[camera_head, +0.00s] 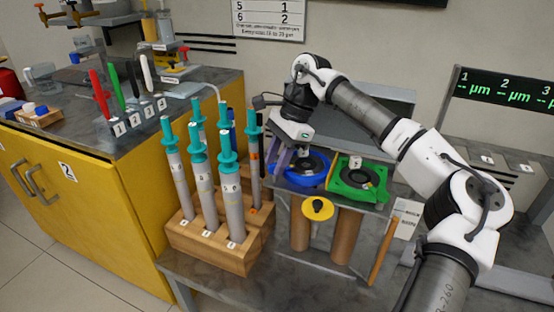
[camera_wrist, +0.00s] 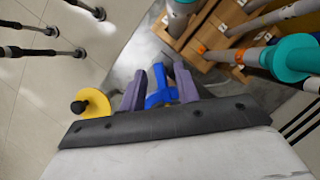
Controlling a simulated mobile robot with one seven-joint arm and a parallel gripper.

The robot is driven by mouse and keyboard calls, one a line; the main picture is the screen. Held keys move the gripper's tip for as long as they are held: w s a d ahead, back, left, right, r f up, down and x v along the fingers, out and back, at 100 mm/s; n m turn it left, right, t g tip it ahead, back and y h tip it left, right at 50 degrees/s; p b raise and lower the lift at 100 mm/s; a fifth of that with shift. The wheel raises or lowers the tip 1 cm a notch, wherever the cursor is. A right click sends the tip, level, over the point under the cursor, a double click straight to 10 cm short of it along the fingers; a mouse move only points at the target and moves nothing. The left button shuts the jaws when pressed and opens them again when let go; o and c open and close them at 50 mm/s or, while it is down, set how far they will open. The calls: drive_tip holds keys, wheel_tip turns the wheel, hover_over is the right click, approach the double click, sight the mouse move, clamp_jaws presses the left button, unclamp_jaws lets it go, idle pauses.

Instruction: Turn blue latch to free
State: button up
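The blue latch (camera_head: 312,183) is a blue piece around a dark round part on the grey stand, partly hidden behind my gripper. In the wrist view a blue part of it (camera_wrist: 158,98) lies between my two purple fingers. My gripper (camera_head: 288,157) points down at the latch's left side in the head view. In the wrist view (camera_wrist: 158,84) the fingers stand apart on either side of the blue part. Whether they press on it or only straddle it, I cannot tell.
A green latch (camera_head: 357,180) sits just right of the blue one. A yellow disc with a black knob (camera_head: 317,208) is at the stand's front. A wooden rack (camera_head: 212,250) of teal-topped rods stands close on the left. A yellow cabinet (camera_head: 95,200) is further left.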

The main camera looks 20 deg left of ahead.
clamp_jaws()
drive_tip(key=shift+m, duration=0.3)
drive_tip(key=m+t+y, duration=0.1)
drive_tip(key=m, duration=0.3)
drive_tip(key=shift+s+d, duration=0.1)
drive_tip(key=m+t+b, duration=0.1)
drive_tip(key=m+t, duration=0.1)
drive_tip(key=m, duration=0.3)
drive_tip(key=shift+s+b, duration=0.15)
drive_tip(key=shift+b, duration=0.15)
drive_tip(key=shift+m, duration=0.3)
unclamp_jaws()
